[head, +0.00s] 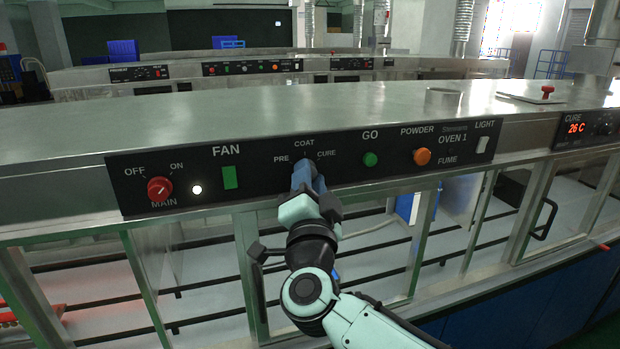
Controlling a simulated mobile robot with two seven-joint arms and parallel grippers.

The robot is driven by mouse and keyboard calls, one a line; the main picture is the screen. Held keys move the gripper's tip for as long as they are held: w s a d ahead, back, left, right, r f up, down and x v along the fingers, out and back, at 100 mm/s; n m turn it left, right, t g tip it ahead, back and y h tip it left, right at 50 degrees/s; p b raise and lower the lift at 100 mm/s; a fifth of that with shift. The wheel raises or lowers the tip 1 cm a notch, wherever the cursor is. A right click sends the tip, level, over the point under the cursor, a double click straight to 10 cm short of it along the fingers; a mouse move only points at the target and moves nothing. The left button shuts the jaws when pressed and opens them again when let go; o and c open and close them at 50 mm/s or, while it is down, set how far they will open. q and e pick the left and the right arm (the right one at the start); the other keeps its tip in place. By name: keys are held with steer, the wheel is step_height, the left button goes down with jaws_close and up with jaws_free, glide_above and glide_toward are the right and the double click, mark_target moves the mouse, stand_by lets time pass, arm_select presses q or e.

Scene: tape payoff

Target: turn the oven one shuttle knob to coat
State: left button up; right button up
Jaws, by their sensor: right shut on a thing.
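The black oven one panel (270,148) has a shuttle knob (306,163) below the white labels PRE, COAT and CURE. COAT stands straight above the knob, PRE to its left, CURE to its right. My right gripper (307,178) reaches up from below and is shut on the knob. Its fingers hide most of the knob, so I cannot tell which label it points to. My left gripper is not in view.
On the same panel are a red main knob (160,189), a green fan switch (230,177), a green go button (370,159), an orange powder button (422,156) and a white light switch (482,145). Glazed oven doors lie below; the steel top (250,105) above is mostly clear.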

steer(key=shift+r, duration=0.1)
stand_by(0.3)
steer(key=o, duration=1)
steer(key=shift+o, duration=0.2)
steer(key=b+v, duration=0.3)
steer(key=v, duration=1)
steer(key=shift+s, duration=0.25)
steer(key=shift+a, duration=0.1)
